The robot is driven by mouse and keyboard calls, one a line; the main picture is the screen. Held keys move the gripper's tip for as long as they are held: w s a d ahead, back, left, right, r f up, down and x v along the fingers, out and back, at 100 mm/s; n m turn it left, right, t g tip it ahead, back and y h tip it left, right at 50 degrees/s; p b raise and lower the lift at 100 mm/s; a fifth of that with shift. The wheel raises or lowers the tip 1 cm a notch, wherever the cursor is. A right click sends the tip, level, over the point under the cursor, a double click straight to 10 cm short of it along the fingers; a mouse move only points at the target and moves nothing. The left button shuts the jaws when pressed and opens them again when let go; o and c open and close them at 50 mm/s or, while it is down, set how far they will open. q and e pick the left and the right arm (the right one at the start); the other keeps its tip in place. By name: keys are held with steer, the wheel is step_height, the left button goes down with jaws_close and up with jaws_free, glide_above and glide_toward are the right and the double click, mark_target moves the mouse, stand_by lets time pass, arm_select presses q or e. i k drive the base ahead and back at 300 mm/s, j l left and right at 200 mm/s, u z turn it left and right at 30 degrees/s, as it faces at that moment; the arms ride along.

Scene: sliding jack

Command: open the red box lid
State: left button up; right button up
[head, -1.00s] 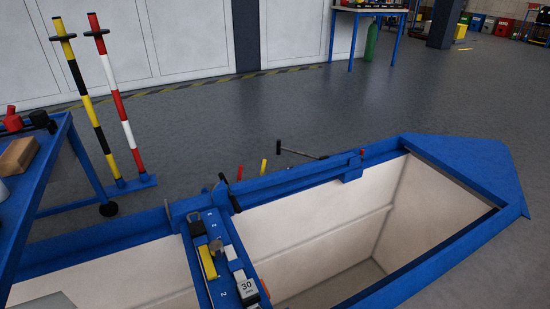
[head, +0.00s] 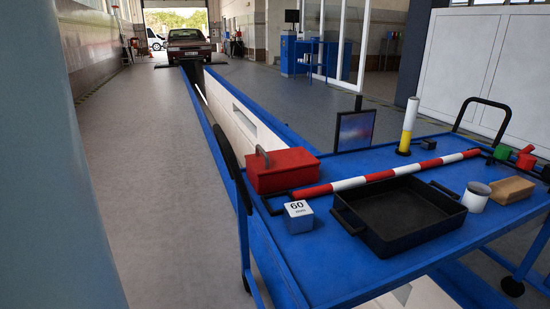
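The red box (head: 283,171) stands on the blue cart top at its left end. Its lid looks shut, and a grey loop handle (head: 262,157) stands up near its left side. Neither of my grippers shows in the head view, so their state and their distance from the box cannot be seen.
The blue cart (head: 345,262) also carries a black tray (head: 398,213), a white "60" block (head: 298,216), a red-white pole (head: 385,174), a white-yellow cylinder (head: 408,126), a grey-lidded jar (head: 476,196) and a brown block (head: 511,189). A long pit (head: 243,118) runs behind; floor left (head: 150,150) is clear.

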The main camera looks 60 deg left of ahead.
mark_target(262, 163)
steer(key=u, duration=1.8)
